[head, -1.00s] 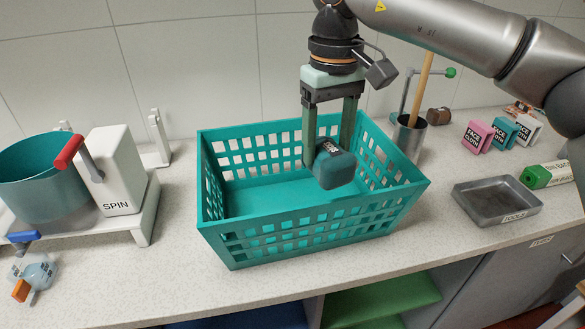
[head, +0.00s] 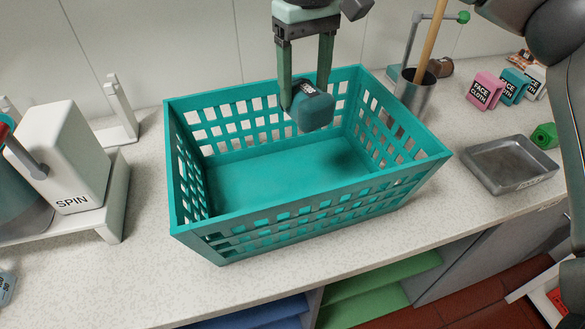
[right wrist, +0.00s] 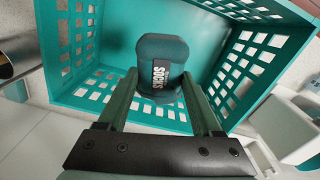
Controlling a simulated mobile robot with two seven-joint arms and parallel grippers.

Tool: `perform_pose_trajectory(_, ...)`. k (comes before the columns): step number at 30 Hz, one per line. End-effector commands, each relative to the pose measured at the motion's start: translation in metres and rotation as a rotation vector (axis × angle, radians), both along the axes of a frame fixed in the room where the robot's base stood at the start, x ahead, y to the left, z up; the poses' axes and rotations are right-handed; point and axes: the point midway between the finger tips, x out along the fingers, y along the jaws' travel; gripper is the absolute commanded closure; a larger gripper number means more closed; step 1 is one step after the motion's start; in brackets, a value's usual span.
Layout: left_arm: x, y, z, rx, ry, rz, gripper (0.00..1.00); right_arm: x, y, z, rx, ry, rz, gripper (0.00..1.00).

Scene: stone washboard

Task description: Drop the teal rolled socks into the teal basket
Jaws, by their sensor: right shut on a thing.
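The teal rolled socks (head: 311,107) are a dark teal bundle with a dark label. In the right wrist view the socks (right wrist: 160,68) show a "SOCKS" label. My right gripper (head: 305,98) is shut on them, one finger at each side, and holds them over the teal basket (head: 300,218). The basket is an open crate with lattice walls, and it also shows in the right wrist view (right wrist: 110,112). Its floor looks bare, with a dark shadow on it. The socks hang near the back wall, around rim height. My left gripper is not in view.
A white SPIN machine (head: 62,158) stands left of the basket. A metal cup (head: 413,95) with a wooden stick is close behind its right side. A grey tray (head: 508,164) and face cloth boxes (head: 484,90) are at the right. The counter in front is clear.

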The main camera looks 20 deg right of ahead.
Motion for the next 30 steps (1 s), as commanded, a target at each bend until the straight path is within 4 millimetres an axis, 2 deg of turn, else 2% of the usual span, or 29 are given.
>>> perform_pose_trajectory(1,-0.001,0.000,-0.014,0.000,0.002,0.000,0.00,0.000,0.000,-0.012,0.000,-0.001,0.000,0.93)
perform_pose_trajectory(6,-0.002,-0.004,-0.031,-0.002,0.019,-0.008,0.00,0.000,0.000,-0.029,0.001,-0.003,0.000,0.93)
perform_pose_trajectory(17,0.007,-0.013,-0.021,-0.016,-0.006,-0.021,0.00,0.000,0.000,-0.031,0.001,-0.003,0.000,0.93)
perform_pose_trajectory(18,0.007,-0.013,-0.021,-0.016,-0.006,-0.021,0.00,0.000,0.000,-0.031,0.001,-0.002,0.000,0.30)
perform_pose_trajectory(26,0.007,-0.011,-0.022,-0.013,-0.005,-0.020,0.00,0.000,0.000,-0.031,0.001,-0.002,0.000,0.01)
perform_pose_trajectory(30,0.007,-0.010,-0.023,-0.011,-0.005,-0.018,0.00,0.000,0.000,-0.031,0.001,-0.002,0.000,0.00)
